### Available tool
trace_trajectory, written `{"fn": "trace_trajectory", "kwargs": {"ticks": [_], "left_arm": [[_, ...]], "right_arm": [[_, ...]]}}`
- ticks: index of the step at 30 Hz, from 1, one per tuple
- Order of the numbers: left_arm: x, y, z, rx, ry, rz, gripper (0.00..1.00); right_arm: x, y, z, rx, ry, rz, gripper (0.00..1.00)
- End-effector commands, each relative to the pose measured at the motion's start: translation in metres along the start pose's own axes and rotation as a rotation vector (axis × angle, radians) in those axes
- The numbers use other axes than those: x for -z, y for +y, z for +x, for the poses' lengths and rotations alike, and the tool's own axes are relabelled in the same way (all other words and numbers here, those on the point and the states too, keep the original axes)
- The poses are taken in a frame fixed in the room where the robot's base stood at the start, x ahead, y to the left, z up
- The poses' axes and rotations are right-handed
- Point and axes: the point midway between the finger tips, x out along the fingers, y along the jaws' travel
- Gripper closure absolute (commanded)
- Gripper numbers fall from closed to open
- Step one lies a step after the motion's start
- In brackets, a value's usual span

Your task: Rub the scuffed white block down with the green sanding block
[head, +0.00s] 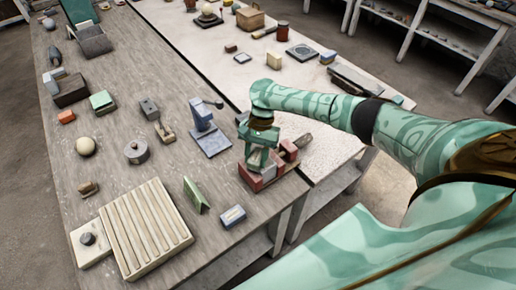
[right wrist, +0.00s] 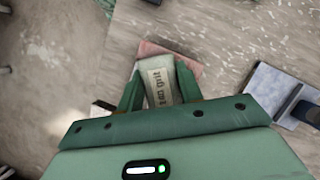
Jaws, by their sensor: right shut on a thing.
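My right gripper (head: 258,155) is shut on a pale block with a printed label ending in "grit", which I take as the sanding block (right wrist: 160,82). In the right wrist view this block sits between the two green fingers and looks pale grey-green. In the head view the gripper is directly over a red vise-like fixture (head: 268,181) near the table's right edge. The fixture's reddish end (right wrist: 186,62) shows beyond the block in the right wrist view. I cannot make out the scuffed white block for certain; the gripper and held block cover the fixture's middle. My left gripper is not in view.
A blue-grey stand (head: 209,138) is left of the fixture. A small blue-white block (head: 232,216) and a green folded piece (head: 196,195) lie in front. A slatted board (head: 147,228) fills the near left. A pale table (head: 230,60) adjoins behind.

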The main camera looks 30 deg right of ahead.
Motion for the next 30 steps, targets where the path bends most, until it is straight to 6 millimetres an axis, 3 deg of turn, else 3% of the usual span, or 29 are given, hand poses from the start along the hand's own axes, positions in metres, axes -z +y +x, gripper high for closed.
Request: {"fn": "trace_trajectory", "kwargs": {"ticks": [7,30], "left_arm": [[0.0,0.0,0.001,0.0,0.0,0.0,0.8],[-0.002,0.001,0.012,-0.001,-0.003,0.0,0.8]], "right_arm": [[0.003,0.0,0.001,0.001,0.001,0.001,0.9],[0.04,0.001,-0.014,-0.001,0.001,0.0,0.9]]}}
